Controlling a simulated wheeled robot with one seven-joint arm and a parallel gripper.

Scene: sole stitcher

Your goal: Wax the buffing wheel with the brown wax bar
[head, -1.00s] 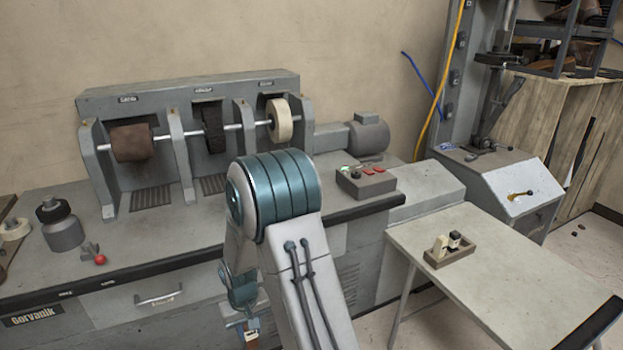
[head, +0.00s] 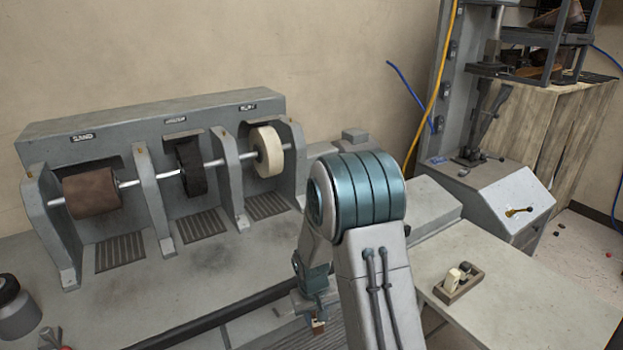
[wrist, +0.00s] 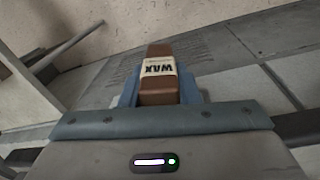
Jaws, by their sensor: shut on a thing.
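The buffing wheel (head: 268,152) is the cream wheel at the right end of the machine's shaft, under the BUFF label. The brown wax bar (wrist: 158,92) with its pale WAX label sticks out between my fingers in the wrist view. My gripper (wrist: 158,86) is shut on it. In the head view my gripper (head: 316,306) hangs low beside my arm, in front of the bench edge, with a bit of the brown bar below it. The bar is apart from the wheel, which is further back and up to the left.
A brown sanding wheel (head: 92,192) and a black brush wheel (head: 189,167) share the shaft, with grey dividers (head: 231,180) between wheels. A small tray (head: 462,290) with a pale bar and a dark item lies on the side table (head: 530,310). A dark bottle (head: 15,308) stands far left.

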